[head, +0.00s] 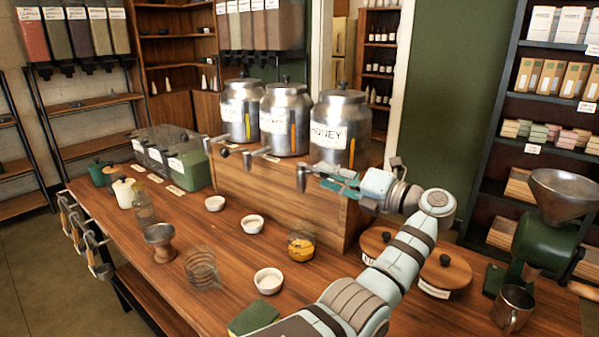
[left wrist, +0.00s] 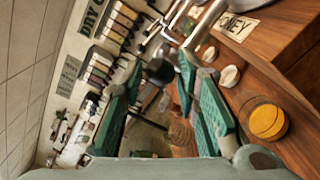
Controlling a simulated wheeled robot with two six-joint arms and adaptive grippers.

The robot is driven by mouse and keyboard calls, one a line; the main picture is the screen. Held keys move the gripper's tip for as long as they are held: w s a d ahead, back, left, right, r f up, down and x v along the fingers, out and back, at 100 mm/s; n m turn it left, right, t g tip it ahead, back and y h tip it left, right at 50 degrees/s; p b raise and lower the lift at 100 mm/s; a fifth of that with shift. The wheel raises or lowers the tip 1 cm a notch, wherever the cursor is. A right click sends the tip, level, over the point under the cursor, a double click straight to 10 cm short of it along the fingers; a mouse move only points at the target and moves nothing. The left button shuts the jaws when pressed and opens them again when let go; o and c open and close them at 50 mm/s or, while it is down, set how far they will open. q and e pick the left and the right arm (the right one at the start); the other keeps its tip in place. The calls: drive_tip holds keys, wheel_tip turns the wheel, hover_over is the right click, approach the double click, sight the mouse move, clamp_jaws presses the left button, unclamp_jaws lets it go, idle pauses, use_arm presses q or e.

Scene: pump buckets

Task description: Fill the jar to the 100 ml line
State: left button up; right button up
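The steel honey container (head: 336,130), labelled "HONEY", stands at the right of a row on a wooden box. Its spout (head: 301,179) juts out over the counter. A clear glass jar (head: 301,246), partly filled with yellow-orange honey, stands on the counter below the spout; it also shows in the left wrist view (left wrist: 263,118). I cannot make out its lines, and no stream shows. My left gripper (head: 338,186) is beside the spout. In the left wrist view its teal fingers (left wrist: 160,75) are apart, with a dark round knob between them; contact is unclear. My right gripper is not in view.
Small white bowls (head: 268,280) and an empty glass (head: 201,268) stand left of the jar. Wooden-lidded pots (head: 446,268), a green grinder (head: 545,240) and a metal cup (head: 513,308) are at right. A green sponge-like block (head: 253,318) lies at the front.

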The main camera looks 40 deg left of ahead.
sight(313, 169)
use_arm(q)
drive_tip(key=a, duration=0.3)
drive_tip(key=shift+a, duration=0.1)
drive_tip(key=shift+s+a, duration=0.15)
drive_tip(key=shift+a, duration=0.25)
drive_tip(key=shift+c, duration=0.4)
clamp_jaws()
